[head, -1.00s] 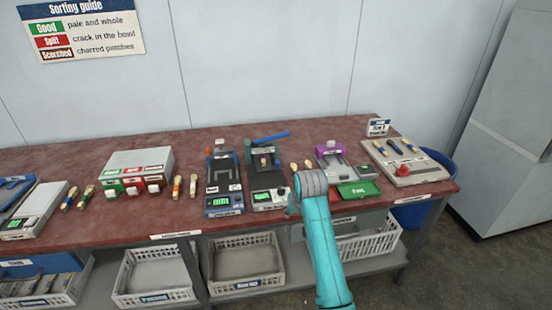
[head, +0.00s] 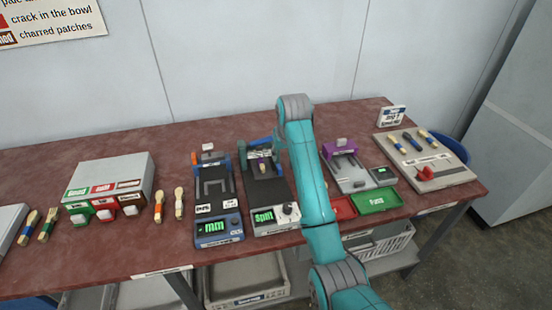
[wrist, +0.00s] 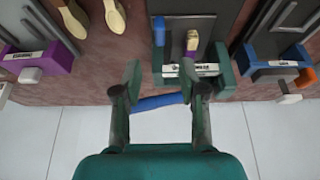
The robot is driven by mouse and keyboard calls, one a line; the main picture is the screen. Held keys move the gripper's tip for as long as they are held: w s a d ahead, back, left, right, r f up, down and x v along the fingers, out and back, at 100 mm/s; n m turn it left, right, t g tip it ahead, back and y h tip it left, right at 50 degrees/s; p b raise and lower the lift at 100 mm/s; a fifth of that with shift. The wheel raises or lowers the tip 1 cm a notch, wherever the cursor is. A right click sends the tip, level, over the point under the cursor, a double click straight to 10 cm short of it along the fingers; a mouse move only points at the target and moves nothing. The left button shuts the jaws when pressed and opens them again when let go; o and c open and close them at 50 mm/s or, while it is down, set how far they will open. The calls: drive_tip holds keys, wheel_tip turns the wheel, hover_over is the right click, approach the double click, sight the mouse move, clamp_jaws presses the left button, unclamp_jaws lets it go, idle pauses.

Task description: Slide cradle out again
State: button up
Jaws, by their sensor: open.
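The press with the green "Split" screen (head: 264,216) stands on the bench, its dark green frame (wrist: 222,72) at the back. A pale-bowled spoon (head: 262,166) is at its frame end; it also shows in the wrist view (wrist: 192,42). The cradle under it is hard to make out. A blue lever (wrist: 157,102) crosses between my fingers in the wrist view; I cannot tell whether they touch it. My gripper (wrist: 160,72) is open with nothing clasped, behind the press beside its frame. In the head view my arm hides part of the press's right side.
A blue-framed device (head: 216,215) stands left of the press. A purple-ended device (head: 346,172) stands right, with a green tray (head: 376,200) and a red tray before it. Loose spoons (head: 179,203) lie to the left. A board with a red knob (head: 421,148) is far right.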

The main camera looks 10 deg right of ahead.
sight(279, 167)
drive_tip(key=x, duration=1)
drive_tip(key=shift+w+f, duration=0.25)
drive_tip(key=shift+f, duration=0.05)
clamp_jaws()
